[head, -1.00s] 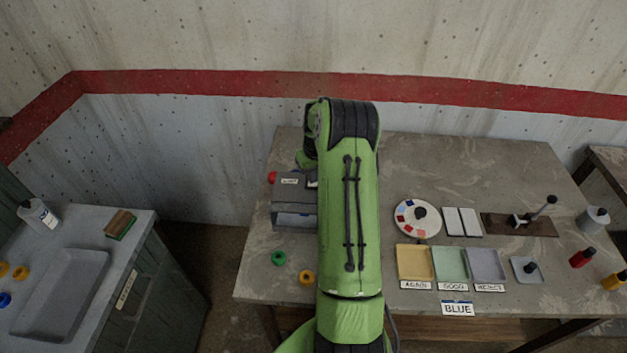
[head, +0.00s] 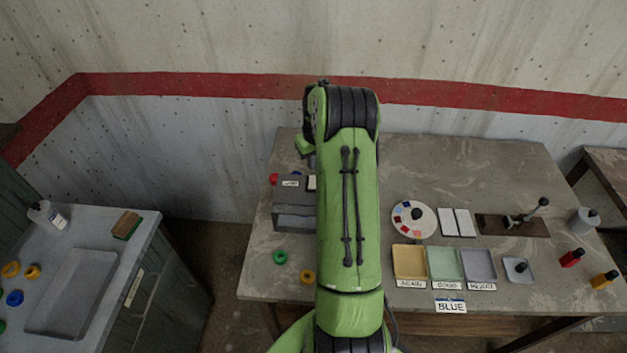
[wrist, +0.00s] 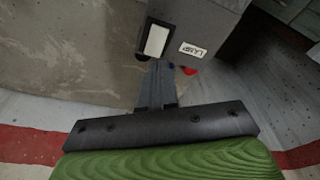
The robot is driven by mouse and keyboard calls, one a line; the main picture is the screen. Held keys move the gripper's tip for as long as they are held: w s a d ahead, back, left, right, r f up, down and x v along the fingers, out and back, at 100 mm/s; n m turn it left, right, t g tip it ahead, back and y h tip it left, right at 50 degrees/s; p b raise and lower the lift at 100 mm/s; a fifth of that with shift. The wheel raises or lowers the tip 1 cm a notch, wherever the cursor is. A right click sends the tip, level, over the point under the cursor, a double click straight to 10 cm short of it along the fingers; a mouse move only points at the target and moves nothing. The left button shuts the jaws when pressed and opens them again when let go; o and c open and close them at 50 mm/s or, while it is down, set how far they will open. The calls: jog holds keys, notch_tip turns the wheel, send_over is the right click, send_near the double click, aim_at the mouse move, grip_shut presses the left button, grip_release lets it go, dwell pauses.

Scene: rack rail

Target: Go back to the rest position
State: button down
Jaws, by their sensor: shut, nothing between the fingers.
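My gripper (wrist: 157,88) shows in the wrist view with its fingers together and nothing between them. It is beside the grey lamp box (wrist: 190,25), which bears a "LAMP" label and a white panel. The fingertips look close to the box's edge; I cannot tell whether they touch. In the head view my green arm rises in the middle and hides the gripper. The lamp box (head: 293,219) stands just left of the arm, partly covered by it.
The table (head: 480,165) holds yellow, green and grey trays (head: 444,264), a round palette (head: 414,218), a stand (head: 513,225) and bottles at the right. Green (head: 281,257) and orange (head: 307,276) rings lie at its front left.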

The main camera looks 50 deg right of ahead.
dwell(0.3)
jog(key=s+a+r+n+t+h+b, duration=0.1)
jog(key=s+a+r+b, duration=0.1)
jog(key=a+r, duration=0.7)
jog(key=s+a+r+n+t+b, duration=0.1)
jog(key=s+a+r, duration=0.1)
jog(key=a+r, duration=0.65)
jog(key=s+a+f+n+t+y+b, duration=0.1)
jog(key=s+a+f+n+t+b, duration=0.1)
jog(key=s+a, duration=1.4)
jog(key=shift+s+a+f+y+b, duration=0.3)
jog(key=shift+s+f+b, duration=0.15)
jog(key=shift+s, duration=0.65)
